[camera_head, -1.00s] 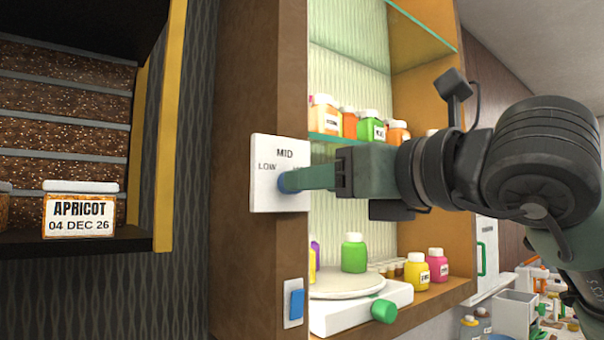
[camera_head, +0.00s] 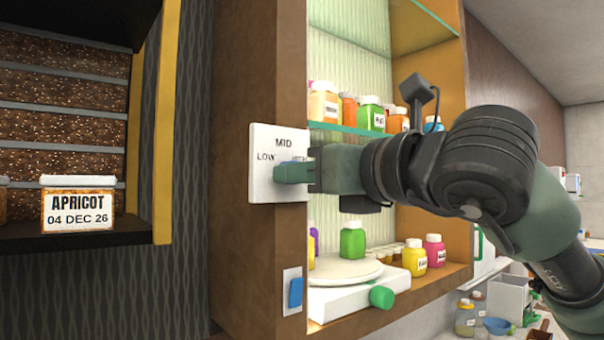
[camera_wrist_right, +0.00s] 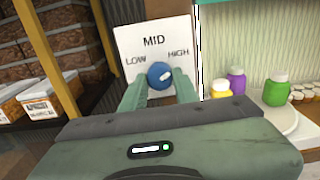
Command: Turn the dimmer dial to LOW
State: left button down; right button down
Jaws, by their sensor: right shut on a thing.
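The dimmer plate (camera_head: 263,185) is white and fixed to the side of the brown cabinet. It is marked LOW at left, MID at top and HIGH at right, and it also shows in the wrist view (camera_wrist_right: 128,40). The blue dimmer dial (camera_wrist_right: 160,75) sits below the words, and its white mark points right and slightly up, towards the HIGH side. My right gripper (camera_wrist_right: 158,90) is shut on the dial, one green finger on each side. In the head view the right gripper (camera_head: 292,173) hides most of the dial. My left gripper is not in view.
A blue rocker switch (camera_head: 297,292) is below the plate. To the right are a glass shelf (camera_head: 345,129) with several jars and a white scale (camera_head: 350,300) with a green knob. At left, a dark shelf (camera_head: 85,238) holds an APRICOT box (camera_head: 77,206).

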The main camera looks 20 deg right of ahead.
jog(key=shift+r+n+b, duration=0.1)
jog(key=shift+n+b, duration=0.85)
jog(key=shift+n, duration=11.05)
